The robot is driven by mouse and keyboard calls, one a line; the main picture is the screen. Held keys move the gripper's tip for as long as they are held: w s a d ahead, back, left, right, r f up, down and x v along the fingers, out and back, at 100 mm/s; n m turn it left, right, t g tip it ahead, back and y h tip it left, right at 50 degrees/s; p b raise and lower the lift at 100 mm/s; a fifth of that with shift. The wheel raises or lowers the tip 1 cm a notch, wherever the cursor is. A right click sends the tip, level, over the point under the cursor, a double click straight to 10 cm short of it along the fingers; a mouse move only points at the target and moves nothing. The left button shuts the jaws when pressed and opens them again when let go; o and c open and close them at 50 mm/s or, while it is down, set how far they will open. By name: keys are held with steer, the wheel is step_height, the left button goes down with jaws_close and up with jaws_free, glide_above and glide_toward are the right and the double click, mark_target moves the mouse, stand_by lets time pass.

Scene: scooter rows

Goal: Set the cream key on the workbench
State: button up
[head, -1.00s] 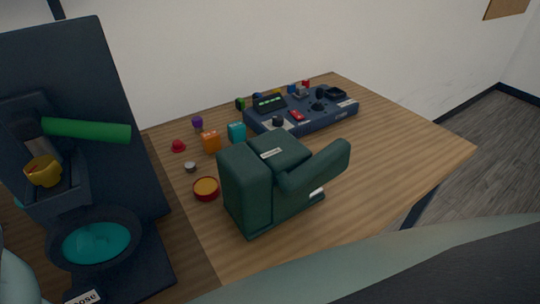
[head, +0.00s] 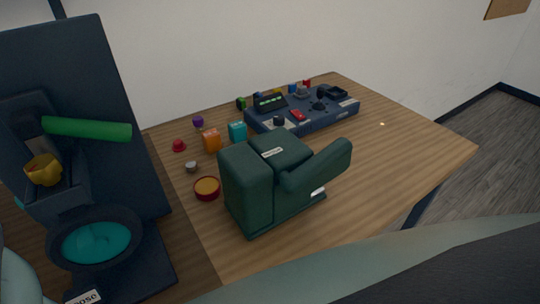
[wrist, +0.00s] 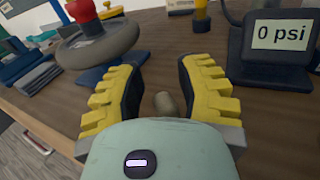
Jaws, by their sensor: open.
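My gripper (wrist: 159,68) shows in the wrist view with its two yellow, dark-padded fingers spread apart over a brown wooden top (wrist: 165,75). A small tan, rounded thing (wrist: 166,104) shows between the fingers, near the palm. I cannot tell whether it is the cream key, and both fingers look clear of it. In the head view, a tiny pale spot (head: 381,124) lies on the right part of the wooden table (head: 400,150); it is too small to identify. My gripper is not in the head view.
In the wrist view, a grey wheel (wrist: 98,45) stands at left and a "0 psi" gauge (wrist: 280,35) at right. In the head view, a dark green device (head: 265,180), a blue control panel (head: 310,115) and several small coloured blocks occupy the table. Its right side is mostly clear.

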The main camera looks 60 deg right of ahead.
steer(key=s+b, duration=0.2)
steer(key=s, duration=0.9)
steer(key=shift+w+d+r, duration=0.1)
steer(key=shift+d+r, duration=0.05)
